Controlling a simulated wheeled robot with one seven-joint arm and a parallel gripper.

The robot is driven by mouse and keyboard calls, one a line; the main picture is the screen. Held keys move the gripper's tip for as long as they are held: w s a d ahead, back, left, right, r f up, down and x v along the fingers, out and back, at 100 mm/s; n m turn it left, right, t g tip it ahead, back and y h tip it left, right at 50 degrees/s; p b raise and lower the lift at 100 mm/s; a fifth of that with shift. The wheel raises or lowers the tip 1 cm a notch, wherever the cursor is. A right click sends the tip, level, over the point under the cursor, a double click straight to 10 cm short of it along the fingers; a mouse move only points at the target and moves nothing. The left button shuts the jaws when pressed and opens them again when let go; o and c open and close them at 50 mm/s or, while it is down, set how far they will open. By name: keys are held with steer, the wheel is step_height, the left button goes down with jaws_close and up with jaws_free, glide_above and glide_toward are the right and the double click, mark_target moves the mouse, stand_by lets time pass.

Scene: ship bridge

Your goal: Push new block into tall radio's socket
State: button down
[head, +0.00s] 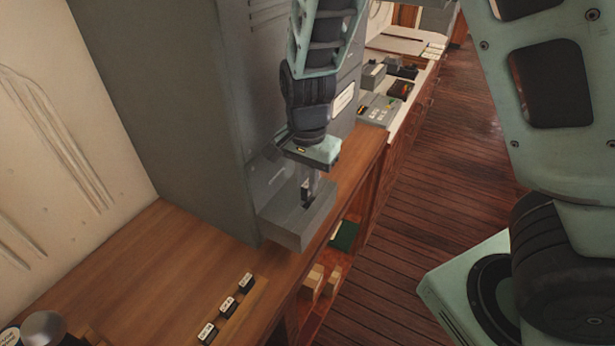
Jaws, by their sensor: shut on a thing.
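The tall radio (205,120) is a large grey cabinet standing on the wooden counter, with a grey ledge (292,232) jutting out at its foot. My gripper (309,192) points down at the top of this ledge, close to the cabinet's front. It is shut on a small dark block (305,197), mostly hidden by the fingers. The socket itself is hidden, and I cannot tell how deep the block sits or whether it touches the ledge.
Three small black blocks with white labels (227,307) stand in a row on a wooden strip on the counter (150,265). A round metal object (44,328) is at the lower left. Grey devices (380,108) stand farther back. Open shelves lie below; the plank floor (420,200) is clear.

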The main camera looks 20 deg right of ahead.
steer(key=shift+f+b, duration=0.3)
steer(key=shift+f, duration=1.3)
stand_by(3.6)
steer(key=c, duration=1.3)
jaws_free()
steer(key=shift+c, duration=0.2)
step_height(320, 180, up, 18)
steer(key=shift+f+b, duration=0.25)
steer(key=shift+b, duration=0.2)
steer(key=s+a+f+n+b, duration=0.3)
steer(key=s+f+n, duration=0.3)
steer(key=s+n, duration=0.3)
steer(key=s+a+f+n+b, duration=0.3)
steer(key=s+f+n, duration=0.3)
steer(key=s+n, duration=0.3)
steer(key=shift+s+a+f+n+y+b, duration=0.15)
steer(key=shift+s+f+n+y+b, duration=0.2)
steer(key=shift+s+b, duration=0.5)
